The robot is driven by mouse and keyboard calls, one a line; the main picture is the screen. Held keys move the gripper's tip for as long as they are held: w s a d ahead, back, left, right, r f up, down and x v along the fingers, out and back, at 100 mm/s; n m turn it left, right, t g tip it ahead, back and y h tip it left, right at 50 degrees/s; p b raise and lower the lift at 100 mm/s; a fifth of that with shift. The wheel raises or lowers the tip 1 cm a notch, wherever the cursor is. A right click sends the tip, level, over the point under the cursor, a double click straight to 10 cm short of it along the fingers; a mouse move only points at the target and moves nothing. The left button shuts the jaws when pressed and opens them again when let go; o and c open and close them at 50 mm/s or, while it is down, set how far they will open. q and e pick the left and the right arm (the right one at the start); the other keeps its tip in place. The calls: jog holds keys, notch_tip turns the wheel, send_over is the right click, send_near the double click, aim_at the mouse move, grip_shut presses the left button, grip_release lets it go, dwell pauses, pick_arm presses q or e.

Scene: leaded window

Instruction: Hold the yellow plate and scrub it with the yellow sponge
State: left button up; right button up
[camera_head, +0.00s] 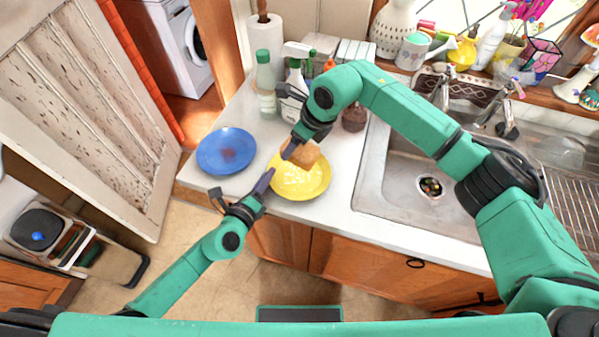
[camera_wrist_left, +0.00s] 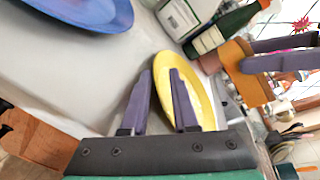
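The yellow plate (camera_head: 297,184) is at the counter's front edge. In the left wrist view the yellow plate (camera_wrist_left: 205,100) stands at a different slant from the blue plate, so it looks tilted. My left gripper (camera_head: 265,181) is at its left rim. In the left wrist view my left gripper's fingers (camera_wrist_left: 161,85) lie on either side of the rim, apparently shut on it. The yellow-orange sponge (camera_head: 305,153) is in my right gripper (camera_head: 293,147), over the plate's far part. The sponge also shows in the left wrist view (camera_wrist_left: 238,70). Whether it touches the plate is unclear.
A blue plate (camera_head: 226,151) lies on the counter at left. Bottles (camera_head: 265,82), a paper towel roll (camera_head: 265,42) and a brown jar (camera_head: 354,118) stand behind. The steel sink (camera_head: 400,190) is at right. Bare counter (camera_head: 345,165) lies between plate and sink.

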pick_arm(q)
jog(key=shift+s+a+f, duration=0.2)
jog(key=shift+s, duration=0.05)
pick_arm(e)
jog(key=shift+a, duration=0.15)
pick_arm(q)
jog(key=v, duration=1.1)
jog(key=shift+s+r, duration=0.2)
jog(key=shift+r, duration=0.05)
pick_arm(e)
jog(key=shift+w+f, duration=0.1)
jog(key=shift+w, duration=0.05)
pick_arm(q)
jog(key=shift+d, duration=0.1)
